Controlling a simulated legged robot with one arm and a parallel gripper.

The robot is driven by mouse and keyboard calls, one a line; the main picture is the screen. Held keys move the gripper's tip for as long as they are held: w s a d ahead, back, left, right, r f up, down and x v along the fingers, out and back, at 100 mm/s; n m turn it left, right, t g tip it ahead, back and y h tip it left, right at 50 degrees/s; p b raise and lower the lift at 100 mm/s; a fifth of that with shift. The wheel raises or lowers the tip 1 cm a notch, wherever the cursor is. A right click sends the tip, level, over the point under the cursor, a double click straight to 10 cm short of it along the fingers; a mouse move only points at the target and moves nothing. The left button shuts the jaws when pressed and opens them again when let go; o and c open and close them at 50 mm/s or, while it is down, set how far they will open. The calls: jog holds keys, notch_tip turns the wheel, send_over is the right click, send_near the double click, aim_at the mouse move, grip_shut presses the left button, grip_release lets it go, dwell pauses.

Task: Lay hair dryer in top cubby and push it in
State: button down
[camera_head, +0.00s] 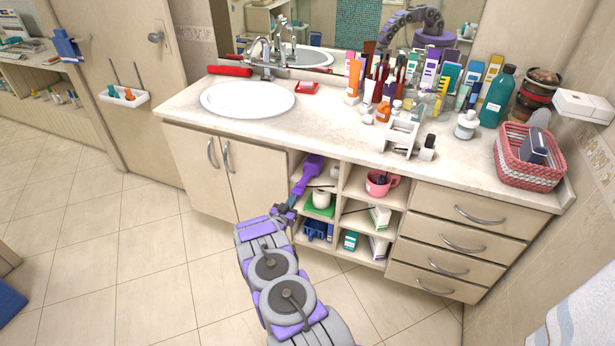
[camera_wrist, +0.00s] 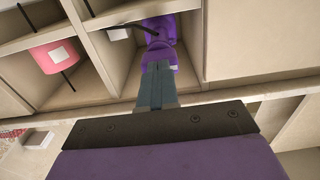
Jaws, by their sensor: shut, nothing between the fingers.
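The purple hair dryer (camera_head: 312,166) lies in the top left cubby (camera_head: 328,182) of the open shelf under the counter, with its near end pointing toward me. It also shows in the wrist view (camera_wrist: 160,32), inside the cubby beyond my fingers. My gripper (camera_head: 291,202) is shut and empty, in front of the cubby and lined up with the near end of the dryer. In the wrist view the closed fingertips (camera_wrist: 157,66) meet or nearly meet that end; I cannot tell whether they touch. The dryer's far part is partly hidden by the counter edge.
A pink mug (camera_head: 379,184) sits in the neighbouring cubby. A white roll (camera_head: 321,199) and a green item are just below the dryer. Drawers (camera_head: 459,240) stand right, cupboard doors (camera_head: 205,165) left. The counter above holds many bottles.

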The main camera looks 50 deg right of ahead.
aim_at(304, 182)
jog(key=shift+b+x, duration=0.4)
jog(key=shift+x, duration=1)
jog(key=shift+b+x, duration=0.6)
jog(key=shift+x, duration=1.6)
jog(key=shift+d, duration=0.1)
jog(key=shift+x, duration=2.1)
jog(key=shift+w+d+r, duration=0.1)
